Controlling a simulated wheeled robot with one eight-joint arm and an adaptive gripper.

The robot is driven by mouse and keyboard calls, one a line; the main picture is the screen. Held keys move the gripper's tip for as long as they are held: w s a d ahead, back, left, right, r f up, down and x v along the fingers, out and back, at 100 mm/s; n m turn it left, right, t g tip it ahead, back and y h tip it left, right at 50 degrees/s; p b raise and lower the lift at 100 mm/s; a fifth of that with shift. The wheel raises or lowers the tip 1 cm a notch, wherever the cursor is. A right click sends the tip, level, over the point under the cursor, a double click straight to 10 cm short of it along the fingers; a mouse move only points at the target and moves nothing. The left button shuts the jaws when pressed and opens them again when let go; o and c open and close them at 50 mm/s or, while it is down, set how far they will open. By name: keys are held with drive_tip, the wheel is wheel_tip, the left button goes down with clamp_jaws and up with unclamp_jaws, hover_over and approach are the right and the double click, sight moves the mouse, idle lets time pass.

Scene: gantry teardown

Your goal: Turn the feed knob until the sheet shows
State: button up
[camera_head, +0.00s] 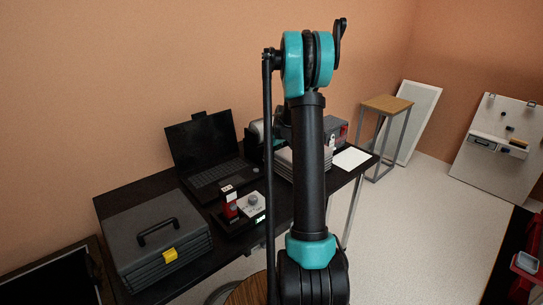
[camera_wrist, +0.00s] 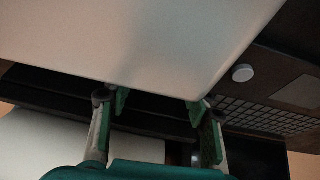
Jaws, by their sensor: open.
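A round pale knob (camera_wrist: 243,73) shows in the wrist view, beside the edge of a large pale casing (camera_wrist: 140,35) and close to a keyboard. It looks like the feed knob. My gripper (camera_wrist: 157,103) is open and empty, its green-padded fingers apart below the casing; the knob is up and to the right of them, not between them. In the head view a grey, layered machine (camera_head: 284,158) stands on the desk, partly hidden by my arm. A flat white sheet (camera_head: 351,158) lies at the desk's right end. I cannot tell whether it comes from the machine.
A laptop (camera_head: 207,150) stands left of the machine. In front are a small unit with a grey dial (camera_head: 252,200) and a red block (camera_head: 229,203). A grey toolbox (camera_head: 155,240) fills the desk's near left. A wooden-topped stool (camera_head: 386,105) stands beyond the desk; floor nearby is clear.

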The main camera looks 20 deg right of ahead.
drive_tip(key=shift+c, duration=0.5)
clamp_jaws()
drive_tip(key=shift+w+d+g+y, duration=0.1)
drive_tip(key=shift+d+g+y, duration=0.25)
drive_tip(key=shift+y, duration=0.45)
drive_tip(key=shift+m+g+y, duration=0.45)
drive_tip(key=shift+m+y, duration=0.05)
drive_tip(key=shift+y, duration=0.8)
drive_tip(key=shift+o, duration=0.5)
unclamp_jaws()
drive_tip(key=v, duration=1.2)
